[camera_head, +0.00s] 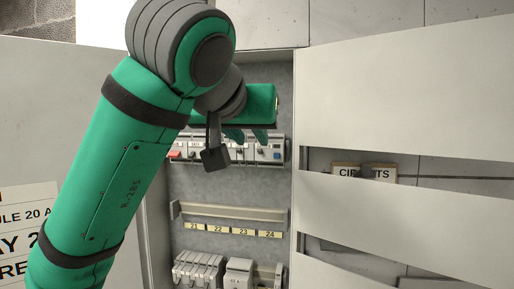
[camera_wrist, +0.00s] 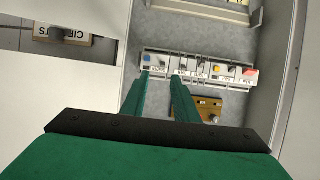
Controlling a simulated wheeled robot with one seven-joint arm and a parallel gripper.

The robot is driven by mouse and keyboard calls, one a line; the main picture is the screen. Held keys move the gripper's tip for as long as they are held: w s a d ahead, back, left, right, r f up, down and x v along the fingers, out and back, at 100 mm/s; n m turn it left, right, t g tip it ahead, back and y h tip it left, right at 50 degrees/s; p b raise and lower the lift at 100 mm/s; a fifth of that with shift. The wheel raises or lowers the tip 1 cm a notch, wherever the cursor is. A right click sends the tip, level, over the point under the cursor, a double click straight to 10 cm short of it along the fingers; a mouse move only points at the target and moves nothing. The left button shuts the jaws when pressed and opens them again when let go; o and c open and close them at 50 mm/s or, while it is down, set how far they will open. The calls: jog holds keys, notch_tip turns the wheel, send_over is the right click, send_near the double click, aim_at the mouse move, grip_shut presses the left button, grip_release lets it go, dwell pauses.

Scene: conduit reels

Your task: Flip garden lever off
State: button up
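A row of switch modules (camera_head: 274,155) runs across the upper part of an open grey cabinet, with a red one at its left and a blue button at its right. The same row shows reversed in the wrist view (camera_wrist: 200,70), with the blue button at left. Small dark levers stand on some modules, but I cannot read which is labelled garden. My gripper (camera_head: 246,137) is in front of the row's right half. In the wrist view its two green fingers (camera_wrist: 161,78) are apart, pointing at the modules near the blue button. I cannot tell whether they touch a lever.
A bare rail (camera_head: 235,212) and yellow labels numbered 21 to 24 (camera_head: 218,230) are below, with several white modules (camera_head: 198,270) at the bottom. The cabinet door (camera_head: 400,90) stands open at right. A "CIRCUITS" sign (camera_head: 350,172), partly covered, shows through its slot.

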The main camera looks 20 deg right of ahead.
jog(key=shift+v, duration=1.15)
jog(key=shift+f, duration=0.15)
jog(key=v, duration=1.1)
jog(key=shift+w, duration=0.1)
